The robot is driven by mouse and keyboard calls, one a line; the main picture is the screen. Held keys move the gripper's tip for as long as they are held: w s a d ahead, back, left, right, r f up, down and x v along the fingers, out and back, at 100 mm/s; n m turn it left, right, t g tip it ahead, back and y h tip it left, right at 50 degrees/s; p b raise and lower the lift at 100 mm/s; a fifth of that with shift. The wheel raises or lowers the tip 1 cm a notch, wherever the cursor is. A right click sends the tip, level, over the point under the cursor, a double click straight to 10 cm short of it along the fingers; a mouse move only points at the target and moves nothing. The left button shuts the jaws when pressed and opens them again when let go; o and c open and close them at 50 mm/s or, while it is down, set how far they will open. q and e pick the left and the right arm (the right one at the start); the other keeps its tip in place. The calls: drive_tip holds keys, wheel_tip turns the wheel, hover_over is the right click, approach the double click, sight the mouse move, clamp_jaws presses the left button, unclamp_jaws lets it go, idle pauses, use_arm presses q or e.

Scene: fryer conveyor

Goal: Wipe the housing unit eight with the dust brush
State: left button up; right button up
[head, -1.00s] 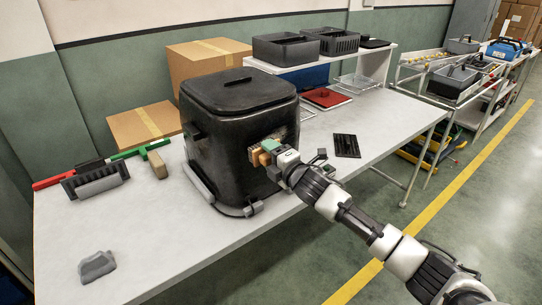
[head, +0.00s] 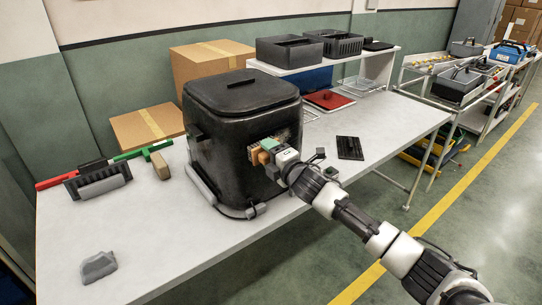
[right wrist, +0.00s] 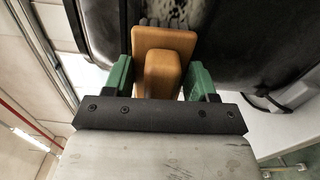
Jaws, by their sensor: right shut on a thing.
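The housing unit (head: 228,155) is a large black lidded box on the grey table. It also fills the upper right of the right wrist view (right wrist: 270,55). Pale speckled dust (right wrist: 165,12) shows on its face. My right gripper (head: 266,154) is at the housing's right-hand face. In the right wrist view its green fingers (right wrist: 160,78) are shut on the wooden handle of the dust brush (right wrist: 163,42). My left gripper is not in view.
Cardboard boxes (head: 147,126) stand at the back. A black slotted plate (head: 350,148) lies right of the housing. The front left table is mostly clear.

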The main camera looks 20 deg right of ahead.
drive_tip(key=shift+w+a, duration=0.1)
drive_tip(key=shift+w, duration=0.25)
drive_tip(key=shift+w+d+r, duration=0.1)
drive_tip(key=shift+w+d, duration=0.05)
drive_tip(key=shift+d, duration=0.35)
drive_tip(key=shift+w+d+r, duration=0.1)
drive_tip(key=shift+w+d, duration=0.05)
drive_tip(key=shift+d, duration=0.3)
drive_tip(key=shift+w+d+f+p, duration=0.1)
drive_tip(key=shift+w+d+p, duration=0.2)
drive_tip(key=shift+d, duration=0.7)
drive_tip(key=shift+w+d+r+p, duration=0.1)
drive_tip(key=shift+w+d, duration=0.35)
drive_tip(key=shift+d, duration=0.6)
drive_tip(key=shift+w+d+f+p, duration=0.15)
drive_tip(key=shift+w+d, duration=0.2)
drive_tip(key=shift+d, duration=0.65)
drive_tip(key=shift+w+d, duration=0.3)
drive_tip(key=shift+d, duration=0.4)
drive_tip(key=shift+w+d, duration=0.25)
drive_tip(key=shift+d, duration=0.4)
drive_tip(key=shift+a, duration=0.15)
